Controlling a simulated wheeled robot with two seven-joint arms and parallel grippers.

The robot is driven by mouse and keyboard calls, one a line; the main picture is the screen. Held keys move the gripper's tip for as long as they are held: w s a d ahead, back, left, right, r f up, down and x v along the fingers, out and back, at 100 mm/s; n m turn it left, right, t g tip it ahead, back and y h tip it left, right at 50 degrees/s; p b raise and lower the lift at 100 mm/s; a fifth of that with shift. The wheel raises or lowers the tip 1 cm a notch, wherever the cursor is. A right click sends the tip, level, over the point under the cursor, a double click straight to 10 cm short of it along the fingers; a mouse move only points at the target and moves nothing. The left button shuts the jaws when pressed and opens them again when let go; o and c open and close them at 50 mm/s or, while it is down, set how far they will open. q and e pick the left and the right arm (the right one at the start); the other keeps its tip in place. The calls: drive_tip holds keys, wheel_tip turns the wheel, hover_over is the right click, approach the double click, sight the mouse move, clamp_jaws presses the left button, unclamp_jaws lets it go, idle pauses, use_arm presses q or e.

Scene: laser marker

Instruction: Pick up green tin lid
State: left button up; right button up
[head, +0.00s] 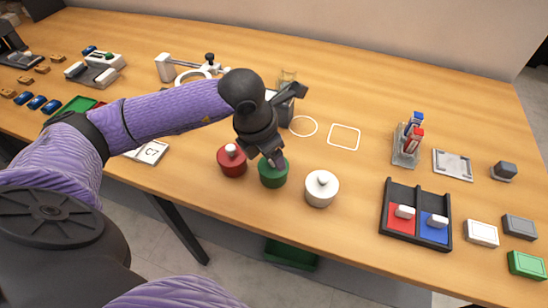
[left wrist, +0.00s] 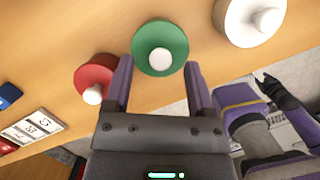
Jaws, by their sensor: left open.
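The green tin lid (head: 273,174) is round and sits on the wooden table near its front edge, between a red tin (head: 232,161) and a white tin (head: 321,188). In the left wrist view the green lid (left wrist: 160,47) has a white knob and lies just beyond and between the fingers. My left gripper (head: 272,160) is over the green lid in the head view and hides part of it, including its knob. In the left wrist view my left gripper (left wrist: 157,75) is open with nothing between its fingers. My right gripper is not seen in the head view.
A black tray (head: 416,238) with red and blue compartments stands to the right. A card marked C7 (head: 152,152) lies to the left. White outlines (head: 344,137) mark clear table behind the tins. A green bin (head: 291,254) is below the table edge.

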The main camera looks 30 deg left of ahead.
use_arm(q)
drive_tip(key=shift+w+d+f, duration=0.1)
drive_tip(key=shift+w+f, duration=0.1)
drive_tip(key=shift+f, duration=0.5)
drive_tip(key=shift+c, duration=0.4)
drive_tip(key=shift+r, duration=0.1)
clamp_jaws()
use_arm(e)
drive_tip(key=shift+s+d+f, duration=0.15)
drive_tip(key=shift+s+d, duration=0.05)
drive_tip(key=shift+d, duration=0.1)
